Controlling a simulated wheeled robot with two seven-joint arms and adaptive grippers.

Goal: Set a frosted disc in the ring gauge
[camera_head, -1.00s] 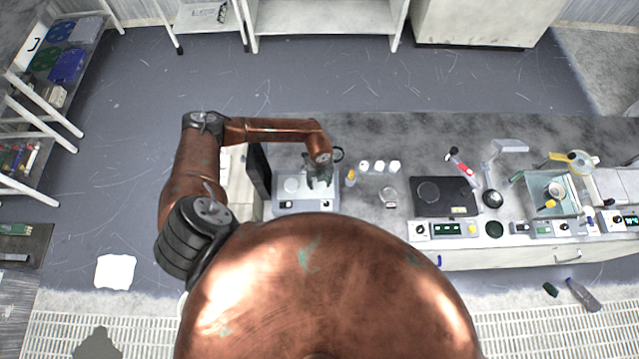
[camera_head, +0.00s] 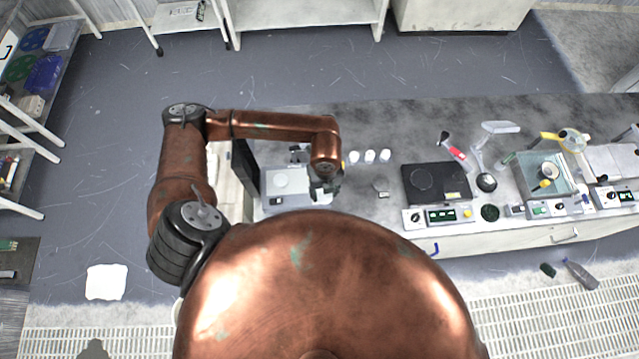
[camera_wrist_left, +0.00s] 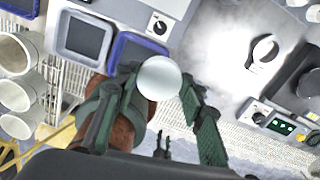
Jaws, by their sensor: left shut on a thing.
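My left gripper (camera_head: 324,192) is over the bench, just right of the grey device with a round plate (camera_head: 288,178). In the left wrist view its green fingers (camera_wrist_left: 160,90) are shut on a pale, round frosted disc (camera_wrist_left: 159,78), which sits between the fingertips. The head view does not show the disc clearly. A pale ring with a small block at its foot, probably the ring gauge (camera_wrist_left: 263,50), lies on the bench to the right of the gripper, apart from it. It looks small in the head view (camera_head: 381,188). My right gripper is not in view.
Three white pots (camera_head: 370,156) stand in a row behind the ring. A black plate unit (camera_head: 436,184) with a control box (camera_head: 440,216) is to its right. A dark upright panel (camera_head: 244,168) stands left of the grey device. Bench around the ring is clear.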

